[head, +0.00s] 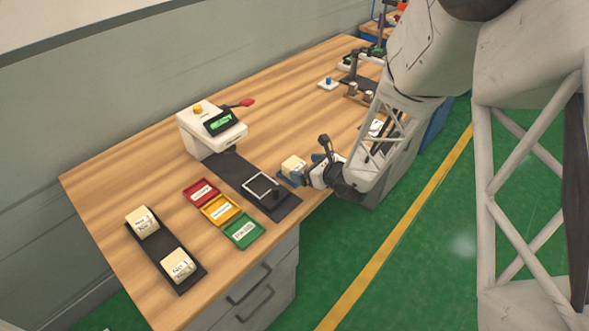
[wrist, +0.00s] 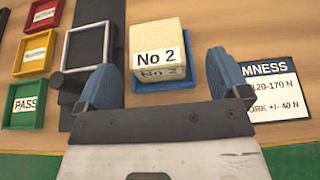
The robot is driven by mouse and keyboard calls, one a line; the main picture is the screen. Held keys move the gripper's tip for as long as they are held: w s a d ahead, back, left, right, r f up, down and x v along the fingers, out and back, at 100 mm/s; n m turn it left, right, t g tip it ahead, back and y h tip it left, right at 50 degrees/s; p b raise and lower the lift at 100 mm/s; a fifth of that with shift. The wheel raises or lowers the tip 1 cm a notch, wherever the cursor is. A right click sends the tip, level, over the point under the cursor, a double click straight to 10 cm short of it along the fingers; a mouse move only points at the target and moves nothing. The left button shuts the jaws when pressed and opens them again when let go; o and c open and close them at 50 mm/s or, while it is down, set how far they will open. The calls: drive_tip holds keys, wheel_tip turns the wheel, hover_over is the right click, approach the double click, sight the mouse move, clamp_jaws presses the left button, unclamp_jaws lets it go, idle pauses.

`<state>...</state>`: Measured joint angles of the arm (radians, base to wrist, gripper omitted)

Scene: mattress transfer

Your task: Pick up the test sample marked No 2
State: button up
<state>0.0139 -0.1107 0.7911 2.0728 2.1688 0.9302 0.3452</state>
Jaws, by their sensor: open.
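The cream sample block marked No 2 (wrist: 157,45) sits on a blue tray (wrist: 165,85) in the wrist view. In the head view, a cream block (head: 293,164) is on the table just beyond my gripper (head: 305,176). My gripper also shows in the wrist view (wrist: 163,78), open, with one blue finger low on each side of the block. Gaps show between fingers and block; I cannot tell exact depth. The block's far side is hidden.
Left of the block is a black strip with a square frame (head: 262,186), then red (head: 202,192), yellow (head: 220,210) and green (head: 243,231) trays. A dark holder (head: 160,247) bears two more cream blocks. A white tester (head: 212,130) stands behind. A firmness card (wrist: 266,90) lies right.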

sight(294, 166)
idle(0.3)
drive_tip(key=shift+x, duration=1.85)
drive_tip(key=shift+w+a+f, duration=0.35)
drive_tip(key=shift+a+f, duration=0.1)
drive_tip(key=shift+a, duration=0.15)
drive_tip(key=shift+c, duration=0.2)
drive_tip(key=c, duration=1)
